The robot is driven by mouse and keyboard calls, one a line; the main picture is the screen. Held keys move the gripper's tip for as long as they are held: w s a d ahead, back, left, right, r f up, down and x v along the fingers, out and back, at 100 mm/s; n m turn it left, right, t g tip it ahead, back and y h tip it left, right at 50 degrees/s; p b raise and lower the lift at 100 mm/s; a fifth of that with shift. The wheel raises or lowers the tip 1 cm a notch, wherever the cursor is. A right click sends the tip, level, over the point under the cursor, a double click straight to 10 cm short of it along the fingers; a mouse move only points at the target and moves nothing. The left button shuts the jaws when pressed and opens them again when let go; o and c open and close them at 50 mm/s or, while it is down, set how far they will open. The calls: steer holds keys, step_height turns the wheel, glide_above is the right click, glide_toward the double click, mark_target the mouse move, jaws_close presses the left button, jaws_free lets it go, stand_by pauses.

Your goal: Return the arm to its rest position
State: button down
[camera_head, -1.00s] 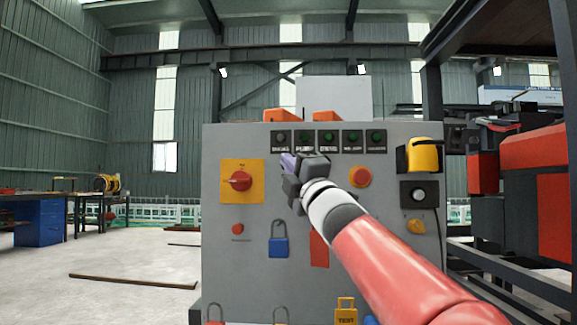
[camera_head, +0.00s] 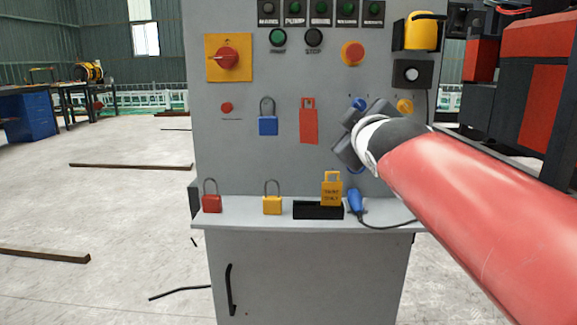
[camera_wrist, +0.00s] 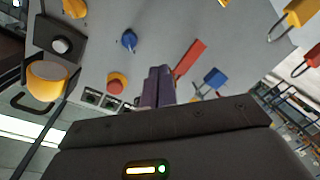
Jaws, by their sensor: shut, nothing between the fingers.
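My gripper (camera_wrist: 157,86) shows two purple fingers pressed together with nothing between them in the wrist view. In the head view the gripper (camera_head: 352,138) is in front of the right half of the grey control cabinet (camera_head: 265,180), below the red mushroom button (camera_head: 353,53). My red arm reaches in from the lower right. The fingertips are mostly hidden behind the gripper body in this view. I cannot tell how far the gripper is from the panel.
A ledge (camera_head: 240,213) holds a red padlock (camera_head: 211,200), a yellow padlock (camera_head: 272,200) and a yellow tag (camera_head: 332,190). A blue padlock (camera_head: 267,120) and a red tag (camera_head: 309,124) hang on the panel. Red machinery (camera_head: 543,100) stands right. Open floor lies left.

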steer(key=s+d+f+m+g+p, duration=0.2)
steer(key=s+f+m+g, duration=0.8)
steer(key=s+f, duration=1.6)
step_height(320, 180, down, 2)
steer(key=shift+s+d+f+g+h, duration=0.15)
steer(key=shift+d+g+h, duration=0.25)
steer(key=shift+d+g, duration=0.35)
